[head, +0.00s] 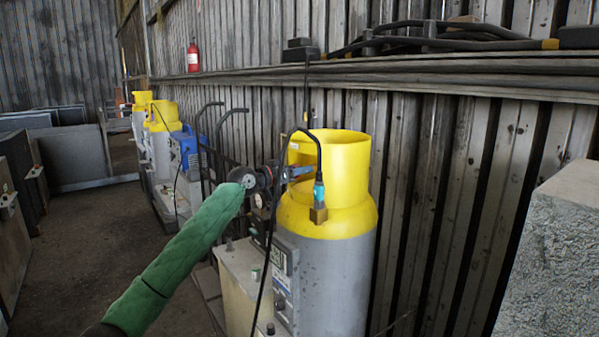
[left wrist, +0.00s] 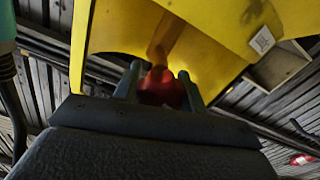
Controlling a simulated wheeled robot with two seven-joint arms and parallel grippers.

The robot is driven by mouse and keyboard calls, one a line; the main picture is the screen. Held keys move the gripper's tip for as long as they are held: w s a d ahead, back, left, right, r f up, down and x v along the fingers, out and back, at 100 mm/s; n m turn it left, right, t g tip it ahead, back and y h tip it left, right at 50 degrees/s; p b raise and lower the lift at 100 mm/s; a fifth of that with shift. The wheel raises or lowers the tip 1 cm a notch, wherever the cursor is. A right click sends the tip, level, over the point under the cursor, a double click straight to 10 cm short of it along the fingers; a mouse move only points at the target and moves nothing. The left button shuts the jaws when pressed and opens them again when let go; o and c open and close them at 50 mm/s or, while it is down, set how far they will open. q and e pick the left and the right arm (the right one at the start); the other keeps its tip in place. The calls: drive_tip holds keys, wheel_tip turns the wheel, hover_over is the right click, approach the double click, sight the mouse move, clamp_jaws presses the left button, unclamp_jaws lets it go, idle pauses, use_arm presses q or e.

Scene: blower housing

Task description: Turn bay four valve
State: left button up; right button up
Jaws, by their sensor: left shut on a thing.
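A grey gas cylinder (head: 335,275) with a yellow shoulder and collar (head: 345,160) stands upright near the wall. My left gripper (head: 285,173) reaches in from the left to the collar's opening. In the left wrist view, its two fingers are shut on a red valve knob (left wrist: 160,84). A brass-coloured stem (left wrist: 164,42) runs from the knob into the yellow collar (left wrist: 215,60). The valve is largely hidden in the head view. No bay number is readable. My right gripper is out of view.
A black hose with a teal fitting (head: 319,192) hangs in front of the collar. A beige unit (head: 240,283) stands left of the cylinder. More yellow-topped cylinders (head: 161,118) stand farther back. A concrete block (head: 560,255) is at the right.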

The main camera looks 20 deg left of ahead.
use_arm(q)
drive_tip(key=n, duration=0.3)
drive_tip(key=shift+r+p, duration=0.1)
drive_tip(key=shift+p, duration=0.2)
drive_tip(key=n+p, duration=0.1)
drive_tip(key=n, duration=0.1)
drive_tip(key=shift+n, duration=1)
drive_tip(key=shift+n+p, duration=0.3)
drive_tip(key=shift+a, duration=0.1)
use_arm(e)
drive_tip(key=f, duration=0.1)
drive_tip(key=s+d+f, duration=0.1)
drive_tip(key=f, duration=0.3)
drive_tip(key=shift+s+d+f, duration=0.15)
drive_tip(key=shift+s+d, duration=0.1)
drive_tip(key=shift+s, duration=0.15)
use_arm(q)
drive_tip(key=o, duration=1)
drive_tip(key=shift+c, duration=0.2)
drive_tip(key=shift+w, duration=0.1)
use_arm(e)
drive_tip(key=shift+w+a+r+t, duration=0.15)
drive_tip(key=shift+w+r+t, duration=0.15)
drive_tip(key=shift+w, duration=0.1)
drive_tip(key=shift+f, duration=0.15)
